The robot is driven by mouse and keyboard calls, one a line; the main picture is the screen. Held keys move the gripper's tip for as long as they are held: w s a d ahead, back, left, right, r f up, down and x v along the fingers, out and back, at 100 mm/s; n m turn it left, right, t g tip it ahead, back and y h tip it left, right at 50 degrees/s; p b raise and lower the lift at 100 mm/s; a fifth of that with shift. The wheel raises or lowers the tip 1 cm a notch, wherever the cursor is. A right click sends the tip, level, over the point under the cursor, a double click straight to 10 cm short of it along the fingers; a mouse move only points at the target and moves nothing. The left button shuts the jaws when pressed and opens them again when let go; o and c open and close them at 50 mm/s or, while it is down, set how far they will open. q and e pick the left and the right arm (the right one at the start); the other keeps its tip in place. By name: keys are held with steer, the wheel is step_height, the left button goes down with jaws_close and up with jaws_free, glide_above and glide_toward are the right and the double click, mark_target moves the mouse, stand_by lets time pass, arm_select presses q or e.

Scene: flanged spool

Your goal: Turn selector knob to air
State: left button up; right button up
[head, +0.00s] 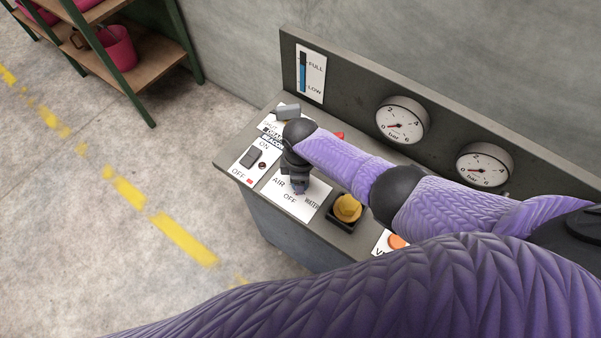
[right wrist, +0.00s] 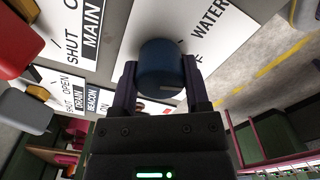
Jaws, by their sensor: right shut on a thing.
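The selector knob (right wrist: 160,68) is a dark blue round knob with a small pale mark on its side, seen in the right wrist view. It stands on a white plate (head: 308,212) lettered AIR, OFF and WATER. My right gripper (head: 298,187) is over this plate, and in the right wrist view its two fingers (right wrist: 160,88) are shut on the knob, one on each side. In the head view the gripper hides most of the knob, so which label it points to cannot be told. My left gripper is not in view.
Near the plate are an ON/OFF rocker switch (head: 251,158), a yellow knob (head: 347,208), an orange button (head: 397,241) and a grey lever (head: 288,111). Two gauges (head: 403,119) and a level indicator (head: 311,74) are on the back panel. A shelf (head: 140,70) stands at upper left.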

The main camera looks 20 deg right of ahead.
steer(key=shift+m, duration=1)
steer(key=shift+m+p, duration=0.4)
steer(key=shift+m, duration=0.5)
steer(key=m+p, duration=0.1)
steer(key=m, duration=0.7)
steer(key=shift+m, duration=1.8)
